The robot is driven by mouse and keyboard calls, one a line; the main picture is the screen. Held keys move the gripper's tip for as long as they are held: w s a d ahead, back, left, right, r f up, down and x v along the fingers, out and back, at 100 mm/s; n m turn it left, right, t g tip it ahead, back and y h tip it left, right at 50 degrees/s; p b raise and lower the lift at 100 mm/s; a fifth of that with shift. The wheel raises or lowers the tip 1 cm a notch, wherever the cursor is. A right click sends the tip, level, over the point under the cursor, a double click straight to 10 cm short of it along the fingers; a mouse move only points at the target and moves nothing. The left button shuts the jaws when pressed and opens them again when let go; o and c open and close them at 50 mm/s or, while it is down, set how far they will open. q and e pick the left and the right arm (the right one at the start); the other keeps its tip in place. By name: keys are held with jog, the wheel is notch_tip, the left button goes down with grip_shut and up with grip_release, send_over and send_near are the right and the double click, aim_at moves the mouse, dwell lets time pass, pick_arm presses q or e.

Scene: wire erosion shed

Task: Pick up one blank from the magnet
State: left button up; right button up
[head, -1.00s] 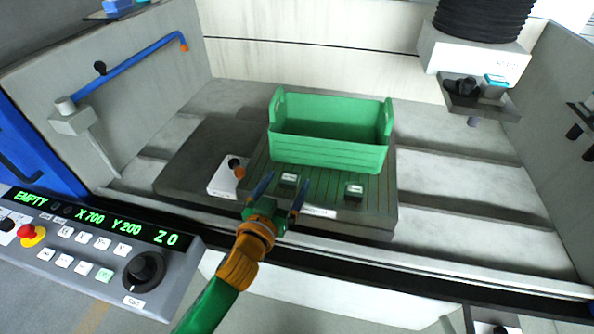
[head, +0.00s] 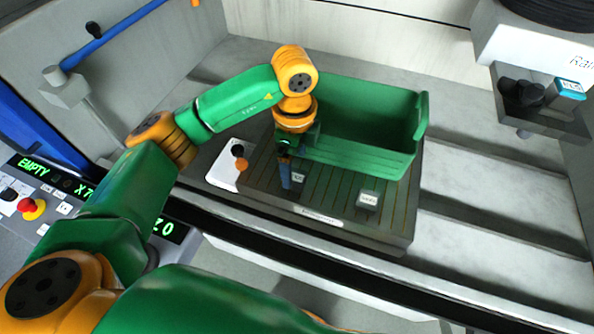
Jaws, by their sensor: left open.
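The magnet (head: 335,197) is a dark plate with a striped top. Two small blanks with pale tops sit apart on it: a left blank (head: 299,178) and a right blank (head: 368,198). My left gripper (head: 287,181) points down at the left blank, its fingers open. It covers part of that blank's left side; I cannot tell whether the fingers touch it or stand around it. The right blank is clear of the gripper. My right gripper is not in view.
A green crate (head: 365,160) stands on the rear of the magnet, close behind my gripper. A white switch box (head: 228,172) with black and orange knobs is to the left. The control panel (head: 40,190) is at far left. A machine head (head: 545,50) hangs at upper right.

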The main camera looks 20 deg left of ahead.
aim_at(295, 177)
pick_arm(q)
notch_tip(295, 177, down, 4)
jog(key=shift+s+d+p, duration=0.1)
jog(key=shift+p, duration=0.4)
jog(key=shift+f, duration=0.15)
jog(key=c, duration=1)
grip_shut()
